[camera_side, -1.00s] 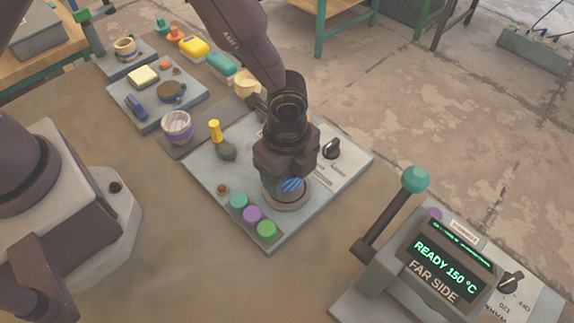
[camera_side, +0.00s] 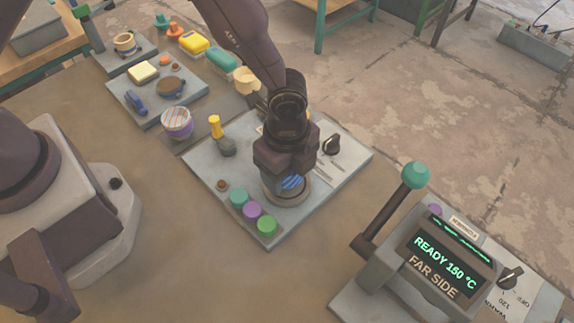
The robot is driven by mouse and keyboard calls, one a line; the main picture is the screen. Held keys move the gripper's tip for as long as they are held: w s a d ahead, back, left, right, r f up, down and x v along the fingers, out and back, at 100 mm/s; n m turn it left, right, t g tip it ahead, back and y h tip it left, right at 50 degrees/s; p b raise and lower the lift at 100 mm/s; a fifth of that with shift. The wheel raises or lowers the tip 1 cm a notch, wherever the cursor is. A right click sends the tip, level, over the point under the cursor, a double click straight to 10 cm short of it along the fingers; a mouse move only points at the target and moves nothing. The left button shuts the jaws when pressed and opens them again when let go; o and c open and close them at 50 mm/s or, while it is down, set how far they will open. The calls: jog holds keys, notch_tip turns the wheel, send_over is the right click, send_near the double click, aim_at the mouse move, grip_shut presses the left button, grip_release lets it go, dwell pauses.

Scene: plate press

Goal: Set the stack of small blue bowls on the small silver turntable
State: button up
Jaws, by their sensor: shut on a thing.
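My gripper (camera_side: 284,176) points down over a grey plate (camera_side: 215,170) in the middle of the table. It is shut on the stack of small blue bowls (camera_side: 292,182), of which only a blue striped patch shows below the jaws. A round disc with a pale rim (camera_side: 289,204) lies directly under the bowls and looks like the small turntable. My gripper hides most of the bowls and the disc's middle. Whether the bowls touch the disc I cannot tell.
Teal, purple and green round knobs (camera_side: 252,210) line the plate's near edge. A yellow-handled tool (camera_side: 216,128) and a black knob (camera_side: 332,144) stand on it. A striped cup (camera_side: 177,122) is at left. A press with a green-ball lever (camera_side: 415,174) stands right.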

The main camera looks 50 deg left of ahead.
jog(key=shift+f, duration=0.35)
dwell(0.4)
jog(key=o, duration=1.1)
jog(key=shift+c, duration=0.2)
notch_tip(320, 180, up, 13)
jog(key=shift+f, duration=0.1)
